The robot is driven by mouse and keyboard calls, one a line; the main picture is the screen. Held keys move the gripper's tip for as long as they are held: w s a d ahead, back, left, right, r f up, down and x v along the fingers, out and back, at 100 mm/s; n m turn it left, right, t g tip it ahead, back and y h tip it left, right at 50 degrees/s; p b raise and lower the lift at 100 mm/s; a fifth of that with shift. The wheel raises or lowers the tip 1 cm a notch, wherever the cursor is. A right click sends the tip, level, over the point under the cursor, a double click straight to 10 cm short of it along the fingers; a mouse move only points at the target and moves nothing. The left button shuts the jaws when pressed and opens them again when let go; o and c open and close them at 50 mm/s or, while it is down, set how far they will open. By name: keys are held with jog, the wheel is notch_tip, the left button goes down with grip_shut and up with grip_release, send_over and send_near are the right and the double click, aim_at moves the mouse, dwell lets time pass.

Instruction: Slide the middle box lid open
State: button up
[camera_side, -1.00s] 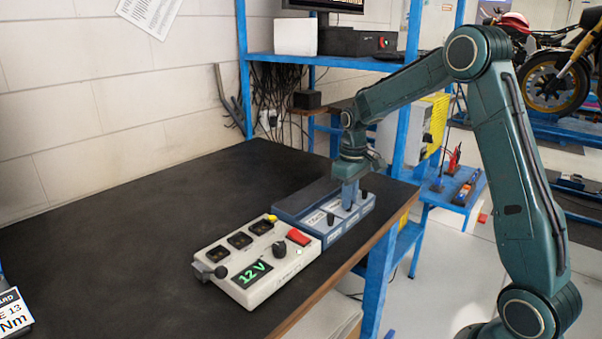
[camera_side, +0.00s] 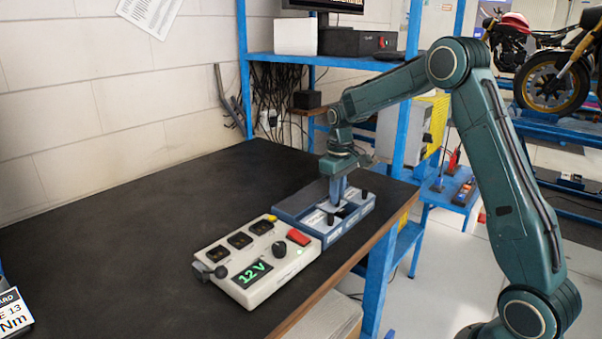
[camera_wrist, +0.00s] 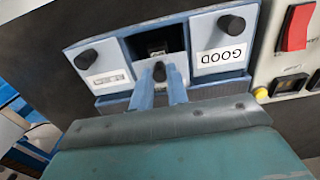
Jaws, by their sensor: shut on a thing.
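The blue box (camera_side: 350,226) stands on the dark bench with a row of pale lids, each with a black knob. In the wrist view, the middle lid (camera_wrist: 160,92) is slid towards my gripper, and a dark opening (camera_wrist: 150,42) shows behind it with a small object inside that I cannot make out. My gripper (camera_wrist: 160,84) is shut on the middle lid's black knob (camera_wrist: 158,71); it also shows over the box in the side view (camera_side: 337,200). The left lid (camera_wrist: 105,72) and the lid labelled GOOD (camera_wrist: 220,50) are closed.
A white power unit (camera_side: 262,285) reading 12 V, with a red switch (camera_side: 298,237) and a yellow knob, stands directly beside the box. The bench edge is close to the box's right. The dark bench top (camera_side: 130,240) is clear on the left.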

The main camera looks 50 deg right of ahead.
aim_at(327, 202)
jog(key=shift+w, duration=1.6)
jog(key=o, duration=0.6)
jog(key=shift+o, duration=0.3)
jog(key=shift+r, duration=0.15)
notch_tip(327, 202, up, 7)
